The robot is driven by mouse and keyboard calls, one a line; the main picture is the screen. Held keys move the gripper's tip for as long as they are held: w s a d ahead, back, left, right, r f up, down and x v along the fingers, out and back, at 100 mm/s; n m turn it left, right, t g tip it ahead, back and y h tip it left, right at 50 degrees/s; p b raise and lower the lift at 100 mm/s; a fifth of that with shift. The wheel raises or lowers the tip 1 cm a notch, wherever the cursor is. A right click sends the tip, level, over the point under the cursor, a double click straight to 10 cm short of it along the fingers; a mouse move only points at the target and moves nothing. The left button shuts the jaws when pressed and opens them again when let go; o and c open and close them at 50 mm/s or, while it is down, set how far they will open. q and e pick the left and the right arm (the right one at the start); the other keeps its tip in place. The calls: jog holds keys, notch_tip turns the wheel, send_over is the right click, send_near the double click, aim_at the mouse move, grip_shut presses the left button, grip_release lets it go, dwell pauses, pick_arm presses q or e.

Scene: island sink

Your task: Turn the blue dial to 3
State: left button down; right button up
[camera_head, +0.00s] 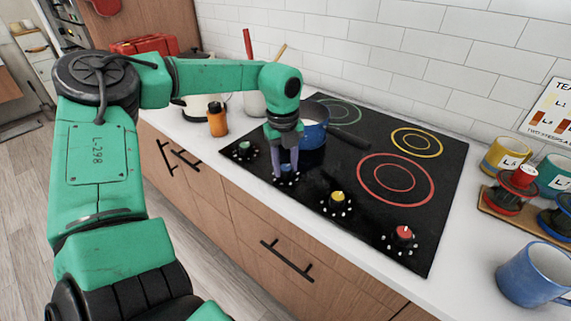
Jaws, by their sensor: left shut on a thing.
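The blue dial (287,169) is on the front edge of the black cooktop (310,207), second from the left in a row of coloured dials. My left gripper (287,170) reaches down over it from above, with its two purple-grey fingers shut on the dial, one on each side. The fingers hide part of the dial, and its pointer and the marks around it are too small to read. My right gripper is not in view.
A green dial (243,149), a yellow dial (337,200) and a red dial (403,235) share the cooktop's front. A blue pan (312,132) stands close behind my gripper, its dark handle pointing right. A blue mug (531,275) stands at the right.

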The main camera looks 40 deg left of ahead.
pick_arm(q)
jog(key=shift+m+b, duration=0.6)
jog(key=shift+m, duration=0.3)
jog(key=m+b, duration=0.1)
jog(key=m, duration=0.1)
jog(key=shift+w+m, duration=0.1)
jog(key=shift+m, duration=0.2)
jog(key=m+b, duration=0.1)
jog(key=m, duration=0.1)
jog(key=shift+m, duration=0.3)
jog(key=m, duration=0.2)
jog(key=shift+a+r+m, duration=0.1)
jog(key=shift+m, duration=0.3)
jog(key=m, duration=0.3)
jog(key=shift+m, duration=0.3)
jog(key=m, duration=0.3)
jog(key=shift+m, duration=0.3)
jog(key=m, duration=0.6)
jog(key=shift+w+m+g, duration=0.1)
jog(key=shift+m+g, duration=0.2)
jog(key=shift+r, duration=0.1)
